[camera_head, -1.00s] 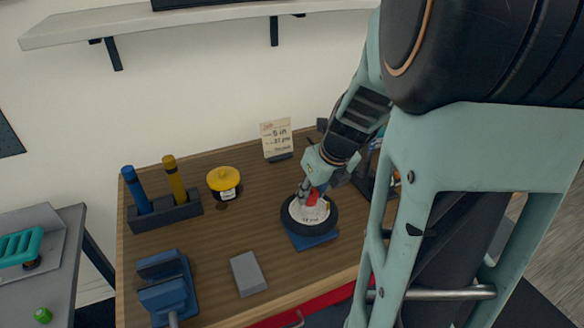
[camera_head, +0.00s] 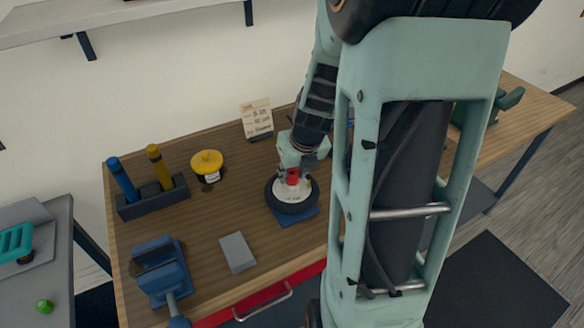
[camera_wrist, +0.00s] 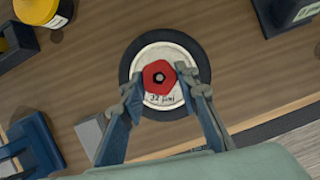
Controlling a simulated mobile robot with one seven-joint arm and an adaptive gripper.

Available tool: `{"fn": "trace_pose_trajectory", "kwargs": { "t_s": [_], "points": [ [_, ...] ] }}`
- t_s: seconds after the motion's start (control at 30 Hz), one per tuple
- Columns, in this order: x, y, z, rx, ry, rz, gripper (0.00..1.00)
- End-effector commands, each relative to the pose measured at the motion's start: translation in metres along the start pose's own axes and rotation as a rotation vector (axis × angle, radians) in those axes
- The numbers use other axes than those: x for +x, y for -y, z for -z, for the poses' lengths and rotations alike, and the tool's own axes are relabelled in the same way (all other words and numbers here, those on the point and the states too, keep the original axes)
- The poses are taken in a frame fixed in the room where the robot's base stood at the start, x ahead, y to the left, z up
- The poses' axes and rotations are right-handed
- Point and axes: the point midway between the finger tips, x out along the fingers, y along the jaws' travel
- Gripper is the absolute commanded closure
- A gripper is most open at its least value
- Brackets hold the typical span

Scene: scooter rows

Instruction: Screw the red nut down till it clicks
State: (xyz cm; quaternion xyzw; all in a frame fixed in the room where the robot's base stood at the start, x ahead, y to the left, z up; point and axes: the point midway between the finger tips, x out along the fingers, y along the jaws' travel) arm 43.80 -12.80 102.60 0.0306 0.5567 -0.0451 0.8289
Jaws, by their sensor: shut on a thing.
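The red nut (camera_wrist: 160,77) sits at the middle of a small wheel with a black tyre (camera_wrist: 199,61) and a white hub face (camera_wrist: 176,50). In the wrist view a dark stud end shows in the nut's centre, and handwriting on the hub is partly readable. My gripper (camera_wrist: 157,84) has its two fingers on either side of the nut, shut on it. In the head view the nut (camera_head: 293,176) shows below my gripper (camera_head: 291,172), and the wheel (camera_head: 292,205) lies flat on a blue base (camera_head: 297,217).
A grey block (camera_head: 238,253) and a blue vise (camera_head: 161,271) stand left of the wheel. A yellow-lidded jar (camera_head: 207,164), a holder with blue and yellow handles (camera_head: 152,198) and a note card (camera_head: 257,118) stand behind. Bare wood (camera_head: 232,205) lies between them.

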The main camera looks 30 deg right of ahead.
Motion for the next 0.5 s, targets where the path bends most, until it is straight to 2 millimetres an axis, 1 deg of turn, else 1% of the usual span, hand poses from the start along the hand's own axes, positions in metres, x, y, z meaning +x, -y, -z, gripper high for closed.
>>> {"fn": "trace_pose_trajectory", "kwargs": {
  "t_s": [0.03,0.5],
  "points": [
    [-0.0034,0.0071,-0.0044,0.015,0.01,0.015,0.94],
    [-0.0037,0.0074,-0.0048,0.084,0.012,0.044,0.94]
  ]
}}
